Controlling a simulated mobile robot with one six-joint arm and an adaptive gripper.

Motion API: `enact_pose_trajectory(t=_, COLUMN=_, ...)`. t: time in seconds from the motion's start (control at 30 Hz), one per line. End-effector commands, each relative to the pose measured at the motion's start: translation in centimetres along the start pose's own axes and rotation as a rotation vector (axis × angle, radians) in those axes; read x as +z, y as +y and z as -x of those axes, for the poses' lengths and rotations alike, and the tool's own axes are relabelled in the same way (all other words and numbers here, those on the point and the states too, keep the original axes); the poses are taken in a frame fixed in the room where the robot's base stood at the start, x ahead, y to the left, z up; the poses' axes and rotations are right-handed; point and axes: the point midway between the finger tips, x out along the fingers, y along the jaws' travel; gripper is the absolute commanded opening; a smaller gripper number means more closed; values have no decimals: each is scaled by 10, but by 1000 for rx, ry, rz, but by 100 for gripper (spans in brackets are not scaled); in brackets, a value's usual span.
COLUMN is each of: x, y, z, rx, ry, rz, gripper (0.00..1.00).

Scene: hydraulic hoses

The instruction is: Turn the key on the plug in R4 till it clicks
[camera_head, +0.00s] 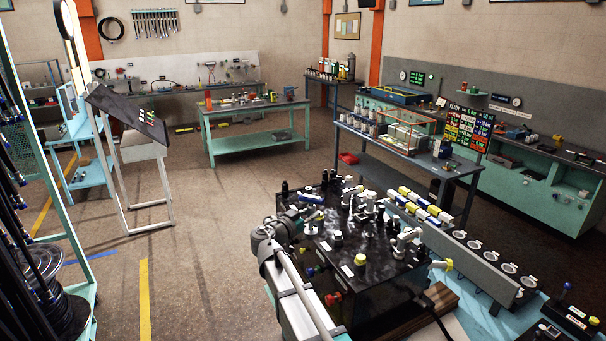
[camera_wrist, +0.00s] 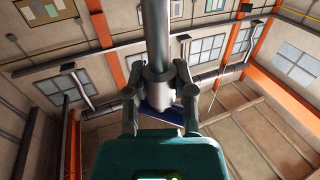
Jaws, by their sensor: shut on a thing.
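In the wrist view my gripper (camera_wrist: 158,88) is shut on a grey metal cylinder (camera_wrist: 155,30), with one finger on each side of its wider collar. A blue part shows just behind the collar. I cannot tell whether the held piece is the plug or its key. In the head view my arm reaches up from the bottom to the left side of a black bench block (camera_head: 350,258) crowded with metal fittings. My fingertips are not clear there. No R4 label is readable, and I cannot tell which fitting is the plug in R4.
A sloping rail with several round sockets (camera_head: 475,244) runs along the block's right side, with yellow and white cylinders (camera_head: 422,205) at its upper end. A lit status board (camera_head: 468,128) stands behind. Hanging hoses (camera_head: 20,215) are at far left. Open floor (camera_head: 215,250) lies left of my arm.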

Motion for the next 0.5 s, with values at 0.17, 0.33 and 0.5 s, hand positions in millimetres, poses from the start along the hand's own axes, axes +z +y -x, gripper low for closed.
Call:
enact_pose_trajectory(t=0.17, x=39, y=0, z=0, rx=0, ry=1, rz=0, gripper=0)
enact_pose_trajectory(t=0.33, x=66, y=0, z=0, rx=0, ry=1, rz=0, gripper=0)
enact_pose_trajectory(t=0.5, x=93, y=0, z=0, rx=0, ry=1, rz=0, gripper=0)
